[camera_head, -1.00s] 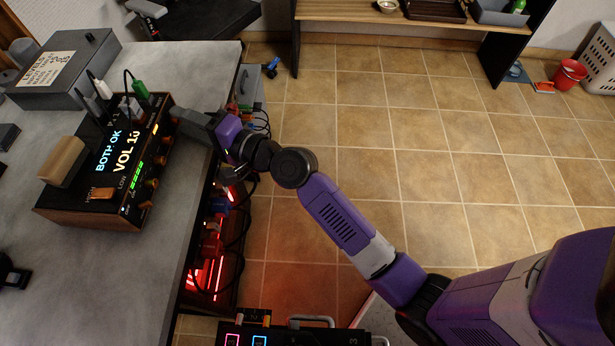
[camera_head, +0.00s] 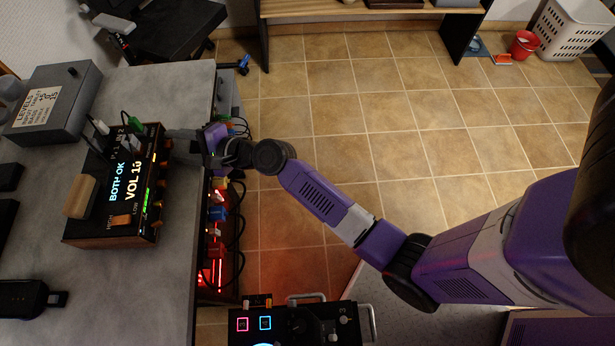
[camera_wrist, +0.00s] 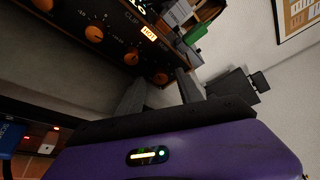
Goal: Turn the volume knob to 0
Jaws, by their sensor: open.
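The wooden-cased amp box (camera_head: 100,239) sits near the right edge of the grey desk. Its top display (camera_head: 128,188) reads "BOTH OK" and "VOL 10". A row of orange knobs lines its right-hand face; several show in the wrist view, including one at the left (camera_wrist: 95,33), a middle one (camera_wrist: 131,57) and the end knob (camera_wrist: 162,78). Which one is the volume knob is not readable. My gripper (camera_head: 173,142) is at the far end of that face. In the wrist view my gripper (camera_wrist: 155,88) is open, its fingertips either side of the end knob; contact is unclear.
A grey box (camera_head: 75,95) labelled "LEVELS" stands behind the amp. Cables (camera_head: 133,122) plug into the amp's far end. A red-lit rack with cables (camera_head: 215,265) is beneath the desk edge. A black control panel (camera_head: 300,325) is at bottom centre. The tiled floor (camera_head: 370,120) is open.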

